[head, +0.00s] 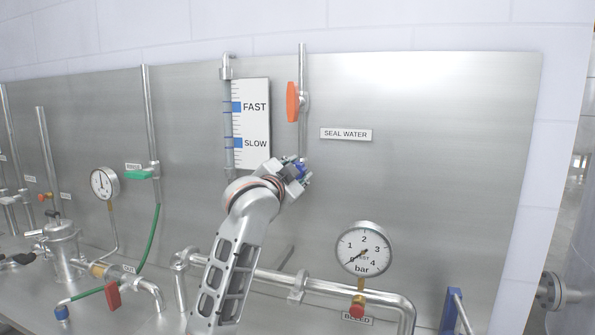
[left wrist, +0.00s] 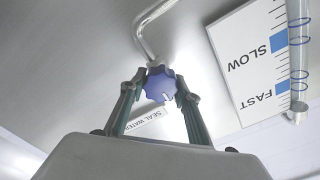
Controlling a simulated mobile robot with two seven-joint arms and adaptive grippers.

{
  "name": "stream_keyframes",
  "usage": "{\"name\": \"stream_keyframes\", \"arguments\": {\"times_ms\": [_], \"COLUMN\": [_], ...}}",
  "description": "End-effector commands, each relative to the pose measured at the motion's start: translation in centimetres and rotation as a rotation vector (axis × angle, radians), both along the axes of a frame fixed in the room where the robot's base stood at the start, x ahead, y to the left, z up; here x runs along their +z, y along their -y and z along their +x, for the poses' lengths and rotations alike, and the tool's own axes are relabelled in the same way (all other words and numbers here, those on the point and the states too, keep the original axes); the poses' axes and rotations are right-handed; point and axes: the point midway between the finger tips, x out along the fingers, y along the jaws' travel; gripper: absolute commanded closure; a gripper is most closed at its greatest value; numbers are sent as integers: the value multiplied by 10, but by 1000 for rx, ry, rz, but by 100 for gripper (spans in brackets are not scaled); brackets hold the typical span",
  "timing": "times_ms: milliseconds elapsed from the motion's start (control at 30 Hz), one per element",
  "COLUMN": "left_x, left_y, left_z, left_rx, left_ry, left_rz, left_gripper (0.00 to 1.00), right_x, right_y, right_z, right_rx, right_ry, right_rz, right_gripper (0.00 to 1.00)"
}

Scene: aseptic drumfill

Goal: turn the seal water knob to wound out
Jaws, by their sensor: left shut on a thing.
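The seal water knob (left wrist: 160,84) is blue and lobed, with a small white mark, and sits at the end of a bent steel pipe in the left wrist view. My left gripper (left wrist: 158,92) is shut on it, one finger on each side. In the head view my left gripper (head: 298,174) is at the panel below the SEAL WATER label (head: 346,134), and only a bit of the blue knob (head: 301,164) shows there. My right gripper is in neither view.
An orange handle (head: 292,102) is on the vertical pipe above my gripper. A FAST/SLOW scale (head: 251,125) with a tube stands to its left. A pressure gauge (head: 364,249) and a horizontal pipe are below. The panel to the right of the label is bare.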

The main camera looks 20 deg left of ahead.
Motion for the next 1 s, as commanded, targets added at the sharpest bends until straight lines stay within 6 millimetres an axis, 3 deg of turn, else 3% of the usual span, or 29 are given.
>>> {"name": "stream_keyframes", "arguments": {"times_ms": [33,67,100,133,567,767,1000], "left_x": [0,0,0,0,0,0,0], "left_y": [1,1,1,0,0,-1,-2], "left_z": [0,0,0,0,-6,-35,-82], "left_rx": [-1,-1,-1,-1,-1,-2,-1], "left_ry": [0,0,0,0,1,2,1], "left_rz": [-3,-2,-2,-2,0,-1,-2], "left_gripper": [90,63,53,51,51,51,51], "right_x": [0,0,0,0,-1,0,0], "right_y": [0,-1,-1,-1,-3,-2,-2], "right_z": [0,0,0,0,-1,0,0], "right_rx": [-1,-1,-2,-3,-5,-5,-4], "right_ry": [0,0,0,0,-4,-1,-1], "right_rz": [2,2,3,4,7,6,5], "right_gripper": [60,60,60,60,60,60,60]}}
